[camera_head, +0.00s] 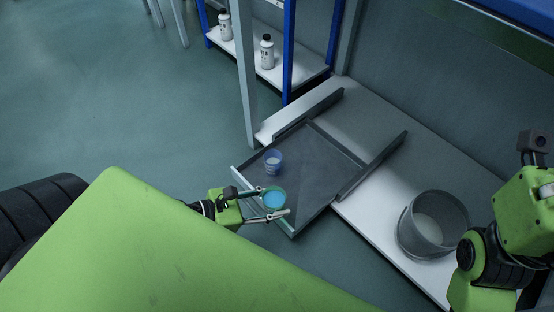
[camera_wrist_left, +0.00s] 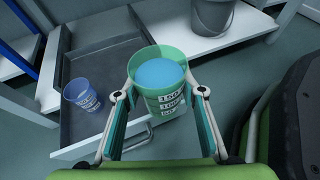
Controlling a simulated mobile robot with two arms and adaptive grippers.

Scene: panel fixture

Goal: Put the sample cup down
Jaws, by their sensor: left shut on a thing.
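My left gripper (camera_head: 275,202) is shut on a green cup (camera_wrist_left: 158,66) filled with blue liquid and bearing a printed label. The cup also shows in the head view (camera_head: 273,197), where it overlaps the front edge of an open dark grey drawer (camera_head: 309,165). It is upright or nearly so; its height above the drawer is hard to tell. A second, blue cup (camera_head: 273,160) with a label stands in the drawer, left of the held cup in the left wrist view (camera_wrist_left: 81,94). My right gripper's fingers do not show.
A grey bucket (camera_head: 408,239) stands on the white bench surface (camera_head: 366,210) right of the drawer. Bottles (camera_head: 267,53) stand on a blue-framed shelf (camera_head: 287,66) behind. The drawer floor right of the blue cup is clear. My right arm is at the right edge.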

